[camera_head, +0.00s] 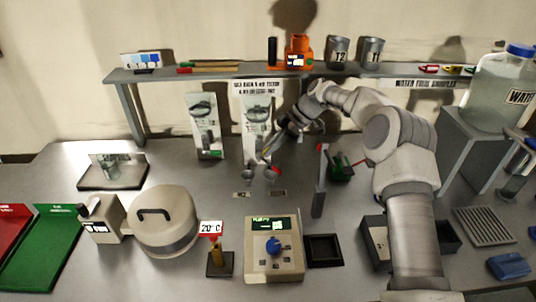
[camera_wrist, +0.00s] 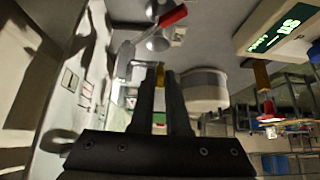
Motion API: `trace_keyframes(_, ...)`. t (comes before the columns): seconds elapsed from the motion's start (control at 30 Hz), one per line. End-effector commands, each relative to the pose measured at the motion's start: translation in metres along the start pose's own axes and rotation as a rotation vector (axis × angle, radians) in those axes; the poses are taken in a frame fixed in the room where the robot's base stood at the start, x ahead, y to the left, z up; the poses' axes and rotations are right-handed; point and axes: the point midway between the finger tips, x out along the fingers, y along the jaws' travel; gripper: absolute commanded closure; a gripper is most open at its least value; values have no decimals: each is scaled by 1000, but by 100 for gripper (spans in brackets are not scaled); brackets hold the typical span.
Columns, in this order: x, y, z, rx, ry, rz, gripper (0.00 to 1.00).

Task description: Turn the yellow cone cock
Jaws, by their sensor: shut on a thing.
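The yellow cone cock (camera_wrist: 160,76) shows as a small yellow piece between my fingertips in the wrist view. My gripper (camera_wrist: 161,82) is shut on it, with its two dark fingers on either side. In the head view my gripper (camera_head: 268,147) reaches down-left in front of the right white panel (camera_head: 256,115). The cock is mostly hidden there by the fingers, and its turn angle cannot be told. A red handle (camera_wrist: 173,16) lies beyond the fingertips in the wrist view.
Two small funnel-like cups (camera_head: 248,173) sit just below my gripper. A second panel (camera_head: 206,125) stands to the left. A shelf (camera_head: 220,72) runs behind. A control box with a blue knob (camera_head: 273,246) and a round lidded vessel (camera_head: 163,222) stand in front.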

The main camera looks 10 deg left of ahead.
Motion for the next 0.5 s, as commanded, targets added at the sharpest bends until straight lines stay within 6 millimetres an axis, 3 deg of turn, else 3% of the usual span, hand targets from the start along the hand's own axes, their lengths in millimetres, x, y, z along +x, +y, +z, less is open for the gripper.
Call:
trace_keyframes(0.03, 6, 1, 11, 4, 49, 4, 100)
trace_keyframes(0.5, 14, 1, 35, 1, 476, 5, 100)
